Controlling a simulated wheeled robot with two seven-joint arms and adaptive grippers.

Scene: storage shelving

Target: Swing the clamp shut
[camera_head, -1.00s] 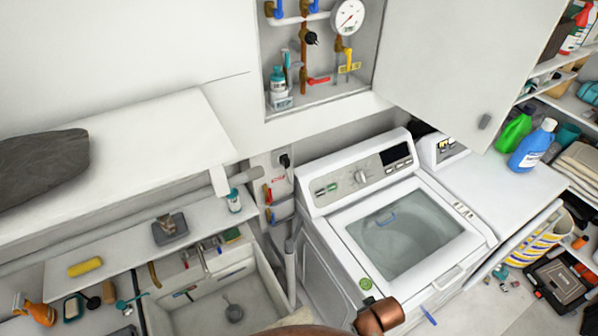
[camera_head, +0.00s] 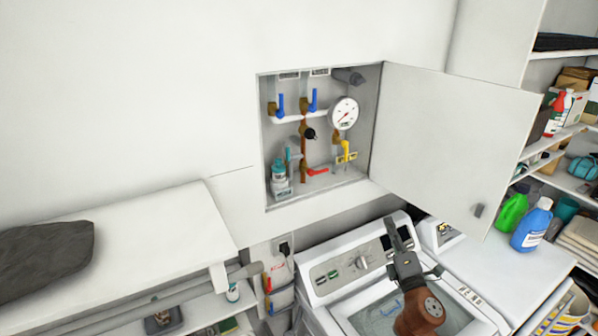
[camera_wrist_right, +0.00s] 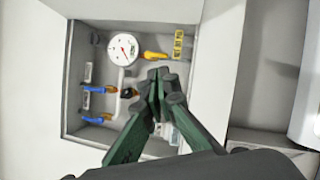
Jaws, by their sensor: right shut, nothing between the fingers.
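A wall recess (camera_head: 268,165) holds copper and white pipes. No part is clearly recognisable as the clamp; a small black fitting (camera_head: 310,134) sits on the copper pipe and a dark grey cylinder (camera_head: 348,76) is at the top right corner. The black fitting also shows in the right wrist view (camera_wrist_right: 129,92), just left of the fingers. My right gripper (camera_head: 394,225) is shut and empty, over the washer's control panel, below and right of the recess. In the right wrist view its dark green fingertips (camera_wrist_right: 161,82) point into the recess and hide part of it. My left gripper is out of view.
The recess also holds a round gauge (camera_head: 343,113), blue handles (camera_head: 281,105), a yellow handle (camera_head: 345,149), a red handle (camera_head: 318,171) and a teal bottle (camera_head: 279,176). Its white door (camera_head: 450,145) stands open to the right. The washer (camera_head: 325,290) is below.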

